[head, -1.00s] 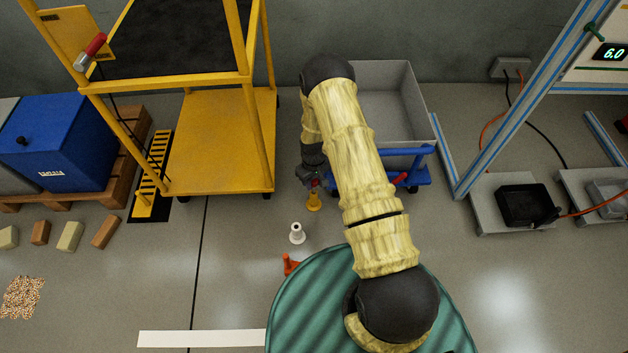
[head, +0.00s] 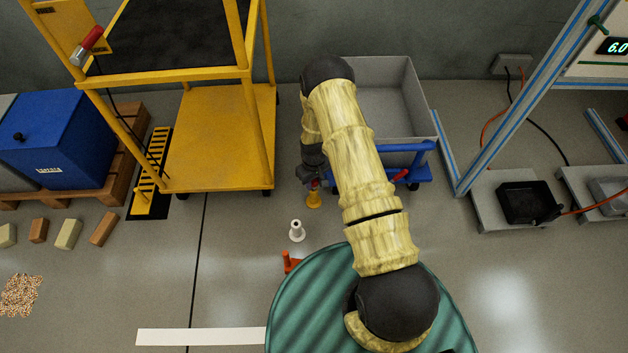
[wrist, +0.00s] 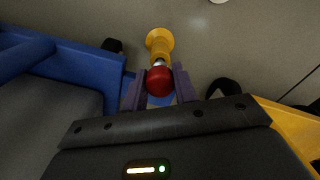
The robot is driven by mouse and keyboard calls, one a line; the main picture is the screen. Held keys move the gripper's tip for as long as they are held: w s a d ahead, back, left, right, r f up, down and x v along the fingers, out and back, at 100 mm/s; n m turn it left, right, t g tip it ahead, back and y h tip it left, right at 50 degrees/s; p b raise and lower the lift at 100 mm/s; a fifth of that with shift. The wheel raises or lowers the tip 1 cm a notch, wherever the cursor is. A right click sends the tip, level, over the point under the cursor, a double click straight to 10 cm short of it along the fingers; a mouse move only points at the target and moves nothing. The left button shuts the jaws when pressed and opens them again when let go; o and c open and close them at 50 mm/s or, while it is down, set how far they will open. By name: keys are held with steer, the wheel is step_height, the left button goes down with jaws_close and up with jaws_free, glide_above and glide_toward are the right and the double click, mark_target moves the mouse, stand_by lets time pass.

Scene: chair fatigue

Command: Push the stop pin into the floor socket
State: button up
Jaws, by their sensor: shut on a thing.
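The stop pin shows as a red ball knob (wrist: 160,81) with a short bright metal shank beyond it in the wrist view. My gripper (wrist: 160,88) is shut on this knob, one finger on each side. The yellow flared floor socket (wrist: 159,43) is in line with the shank, which meets its near end. How deep the pin sits is hidden by the knob. In the head view, the yellow socket (head: 314,200) stands on the floor directly below my gripper (head: 313,183), which is partly hidden by my arm.
A white post (head: 297,230) and an orange piece (head: 290,262) stand on the floor nearer me. A yellow cart (head: 220,140) is on the left. A blue trolley (head: 420,165) with a grey bin (head: 385,95) is close on the right. Floor left of the white post is clear.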

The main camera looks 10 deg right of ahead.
steer(key=shift+f+b, duration=0.55)
steer(key=shift+f, duration=0.4)
steer(key=o, duration=1)
steer(key=shift+d, duration=0.1)
steer(key=shift+w+r, duration=0.1)
steer(key=shift+r, duration=0.25)
steer(key=r+p, duration=0.4)
steer(key=r, duration=0.4)
steer(key=r+p, duration=0.4)
steer(key=r, duration=0.4)
steer(key=shift+a+r, duration=0.2)
steer(key=shift+r, duration=0.15)
